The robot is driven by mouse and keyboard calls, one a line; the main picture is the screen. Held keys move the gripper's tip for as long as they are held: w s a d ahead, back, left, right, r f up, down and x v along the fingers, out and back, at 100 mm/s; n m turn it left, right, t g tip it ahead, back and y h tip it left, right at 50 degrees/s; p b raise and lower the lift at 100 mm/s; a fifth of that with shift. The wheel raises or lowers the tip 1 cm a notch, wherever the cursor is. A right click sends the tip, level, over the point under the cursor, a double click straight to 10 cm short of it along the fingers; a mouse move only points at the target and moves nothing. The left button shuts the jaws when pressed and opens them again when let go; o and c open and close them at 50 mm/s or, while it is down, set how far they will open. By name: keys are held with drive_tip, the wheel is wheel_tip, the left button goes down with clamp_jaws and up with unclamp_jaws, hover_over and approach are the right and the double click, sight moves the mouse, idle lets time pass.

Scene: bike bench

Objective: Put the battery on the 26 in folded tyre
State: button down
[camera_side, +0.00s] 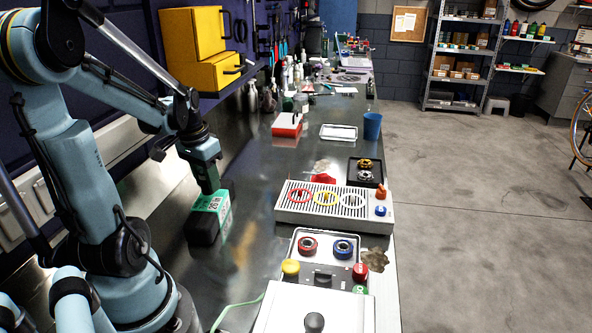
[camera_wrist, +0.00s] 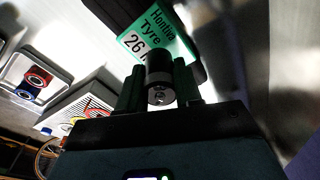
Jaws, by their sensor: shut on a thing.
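The 26 in folded tyre is a dark bundle with a green and white label (camera_side: 205,226), lying on the metal bench below my gripper (camera_side: 208,190). In the wrist view the tyre (camera_wrist: 152,35) shows its "Tyre 26" label just beyond the fingertips. My gripper (camera_wrist: 158,84) is shut on the battery (camera_wrist: 159,68), a small dark cylinder with a metallic end, held between both fingers. The battery overlaps the label in that view; whether it touches the tyre I cannot tell. In the side view the battery cannot be made out.
A slotted white tray with coloured rings (camera_side: 281,210) and a tray with red and blue rolls (camera_side: 295,242) stand right of the tyre. A control box with a yellow button (camera_side: 290,267) is nearer. Bare bench (camera_side: 255,180) lies between. The wall stands behind on the left.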

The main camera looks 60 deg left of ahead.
sight(201, 174)
drive_tip(key=shift+f, duration=0.9)
drive_tip(key=shift+f, duration=0.1)
drive_tip(key=c, duration=0.8)
unclamp_jaws()
drive_tip(key=shift+o, duration=0.2)
drive_tip(key=r, duration=0.8)
drive_tip(key=s+r, duration=0.1)
drive_tip(key=r, duration=0.3)
drive_tip(key=shift+s+d, duration=0.1)
drive_tip(key=shift+d, duration=0.25)
drive_tip(key=w+d+f+m+t, duration=0.1)
drive_tip(key=w+d+t, duration=0.1)
drive_tip(key=d, duration=0.5)
drive_tip(key=w+d+f+m+t, duration=0.2)
drive_tip(key=w+d, duration=0.2)
drive_tip(key=d, duration=0.4)
drive_tip(key=w+d+f+m+t, duration=0.1)
drive_tip(key=w+d+t, duration=0.1)
drive_tip(key=d, duration=0.6)
drive_tip(key=shift+w+d+f+m+h, duration=0.3)
drive_tip(key=shift+w+m, duration=0.1)
drive_tip(key=shift+w, duration=0.35)
drive_tip(key=shift+a, duration=0.1)
